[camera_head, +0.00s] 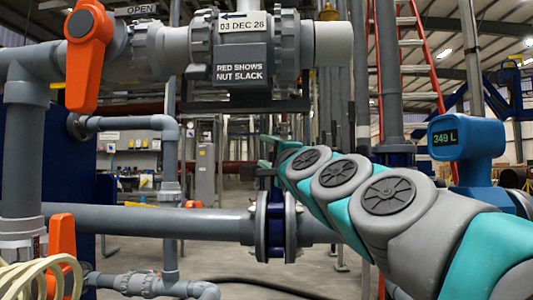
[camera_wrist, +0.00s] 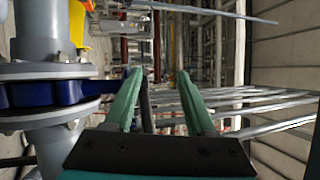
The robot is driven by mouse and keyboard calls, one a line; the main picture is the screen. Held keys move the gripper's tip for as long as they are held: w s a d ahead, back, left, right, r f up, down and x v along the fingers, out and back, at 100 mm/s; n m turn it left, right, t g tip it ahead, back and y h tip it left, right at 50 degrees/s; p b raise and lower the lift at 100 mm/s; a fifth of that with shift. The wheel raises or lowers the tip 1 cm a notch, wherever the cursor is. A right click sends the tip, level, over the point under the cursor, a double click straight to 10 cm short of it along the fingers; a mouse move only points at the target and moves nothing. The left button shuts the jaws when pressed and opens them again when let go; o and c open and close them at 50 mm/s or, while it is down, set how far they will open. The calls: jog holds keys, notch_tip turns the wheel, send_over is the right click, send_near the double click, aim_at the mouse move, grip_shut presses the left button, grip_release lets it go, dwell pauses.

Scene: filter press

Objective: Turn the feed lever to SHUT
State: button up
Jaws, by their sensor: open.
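A second orange lever (camera_head: 62,250) shows at the lower left. I see no wording that marks either as the feed lever. My gripper (camera_head: 272,150) is far to the right of both, small and partly hidden by my arm.
A grey horizontal pipe (camera_head: 150,219) crosses below, with a flanged blue valve (camera_head: 276,225) under my gripper; blue-and-grey flanges also show in the wrist view (camera_wrist: 60,95). A tagged valve (camera_head: 241,65) sits above. A cream coiled hose (camera_head: 40,278) is at lower left. A blue meter (camera_head: 466,140) stands right.

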jog(key=shift+o, duration=1.3)
jog(key=b+v, duration=0.1)
jog(key=v, duration=0.8)
jog(key=shift+a+f, duration=0.1)
jog(key=shift+f, duration=0.05)
